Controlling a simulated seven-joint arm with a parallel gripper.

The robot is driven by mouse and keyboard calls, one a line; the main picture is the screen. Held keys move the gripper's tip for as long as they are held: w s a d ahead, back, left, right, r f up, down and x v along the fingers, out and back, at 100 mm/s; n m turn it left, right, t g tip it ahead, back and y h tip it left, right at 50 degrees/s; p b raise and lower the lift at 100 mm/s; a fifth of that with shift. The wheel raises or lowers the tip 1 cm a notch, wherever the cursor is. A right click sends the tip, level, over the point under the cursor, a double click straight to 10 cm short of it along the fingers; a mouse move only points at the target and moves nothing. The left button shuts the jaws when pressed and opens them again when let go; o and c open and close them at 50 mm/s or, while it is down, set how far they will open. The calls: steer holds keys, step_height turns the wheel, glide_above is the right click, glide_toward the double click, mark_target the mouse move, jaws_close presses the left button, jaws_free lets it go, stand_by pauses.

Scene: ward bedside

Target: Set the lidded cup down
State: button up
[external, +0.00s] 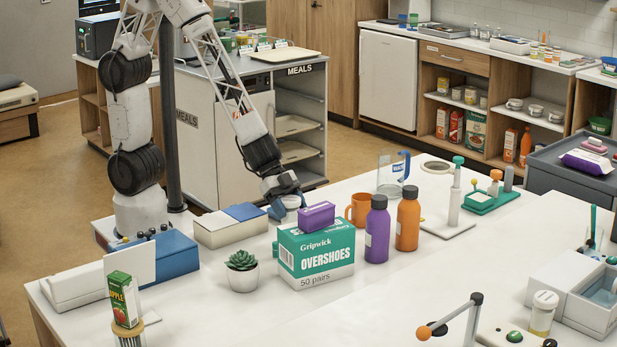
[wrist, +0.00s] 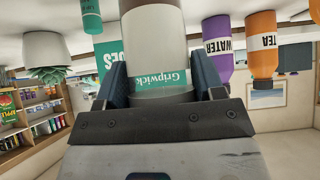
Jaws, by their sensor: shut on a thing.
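My gripper (external: 284,194) is behind the green overshoes box in the external view. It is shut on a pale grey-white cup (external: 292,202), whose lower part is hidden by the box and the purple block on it. In the wrist view, which looks upside down, the cup (wrist: 155,45) fills the space between the two dark blue fingers (wrist: 162,85).
The overshoes box (external: 316,257) carries a purple block (external: 316,216). An orange mug (external: 360,209), purple bottle (external: 377,230) and orange bottle (external: 408,220) stand to its right. A potted succulent (external: 242,272) and a cream-and-blue box (external: 232,226) are left. White table (external: 440,275) is clear in front of the bottles.

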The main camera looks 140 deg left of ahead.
mark_target(289, 216)
steer(key=shift+f, duration=1.8)
steer(key=shift+f, duration=0.15)
steer(key=o, duration=1.1)
steer(key=shift+c, duration=0.2)
steer(key=shift+s+r, duration=0.25)
steer(key=shift+r, duration=0.15)
steer(key=v, duration=1.1)
steer(key=shift+s+r, duration=0.1)
